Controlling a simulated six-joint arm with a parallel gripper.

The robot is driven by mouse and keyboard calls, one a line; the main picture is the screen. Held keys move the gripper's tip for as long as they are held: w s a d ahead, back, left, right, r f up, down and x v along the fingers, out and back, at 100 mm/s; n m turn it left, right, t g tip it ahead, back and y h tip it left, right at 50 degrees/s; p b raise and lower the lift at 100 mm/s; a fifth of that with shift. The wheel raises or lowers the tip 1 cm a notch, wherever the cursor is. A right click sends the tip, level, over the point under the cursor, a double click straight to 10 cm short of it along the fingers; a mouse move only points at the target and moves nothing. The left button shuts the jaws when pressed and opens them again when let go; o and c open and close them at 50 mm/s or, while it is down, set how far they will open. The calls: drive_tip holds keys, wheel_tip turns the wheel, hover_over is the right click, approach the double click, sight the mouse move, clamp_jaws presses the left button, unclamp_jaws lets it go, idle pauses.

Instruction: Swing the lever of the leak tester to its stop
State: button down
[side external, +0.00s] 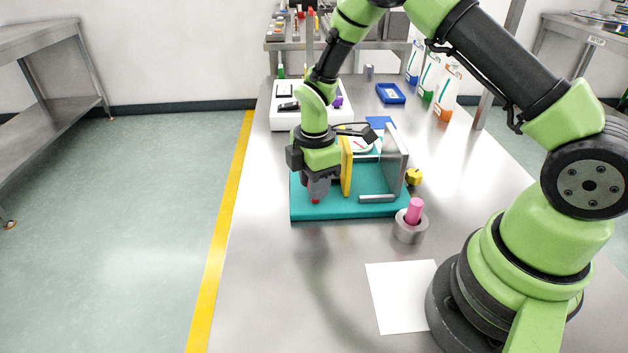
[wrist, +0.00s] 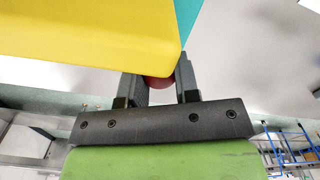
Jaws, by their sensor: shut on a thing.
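The leak tester has a teal base (side external: 350,211) on the steel table, with a yellow upright plate (side external: 346,168) and grey upright plates (side external: 394,162). A grey bar (side external: 377,199) lies low at its near right side. My gripper (side external: 317,190) points down over the front left part of the base. It is shut on a red knob (side external: 315,201), which I take as the lever's end. The knob (wrist: 158,82) also shows between the fingers in the wrist view. The lever's arm and its stop cannot be made out. The yellow plate fills the upper left of the wrist view.
A grey ring holder with a pink peg (side external: 414,210) and a yellow knob-like part (side external: 413,177) stand right of the base. White paper (side external: 400,297) lies in front. The table's left front is clear.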

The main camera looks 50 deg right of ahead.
drive_tip(key=c, duration=0.8)
unclamp_jaws()
drive_tip(key=shift+c, duration=0.2)
wheel_tip(320, 180, up, 10)
drive_tip(key=shift+r, duration=0.15)
drive_tip(key=s+a+r+m+t+y, duration=0.1)
drive_tip(key=s+r+m+t, duration=0.1)
drive_tip(key=s+r+m, duration=0.4)
drive_tip(key=s+a+r+m+t, duration=0.1)
drive_tip(key=s+r+m+t, duration=0.15)
drive_tip(key=r, duration=0.45)
drive_tip(key=s+a+r+m+t+y, duration=0.1)
drive_tip(key=s+r+m+t, duration=0.1)
drive_tip(key=s+m, duration=0.7)
drive_tip(key=shift+s+a+r+t, duration=0.15)
drive_tip(key=shift+s+r+t, duration=0.3)
drive_tip(key=shift+s, duration=0.65)
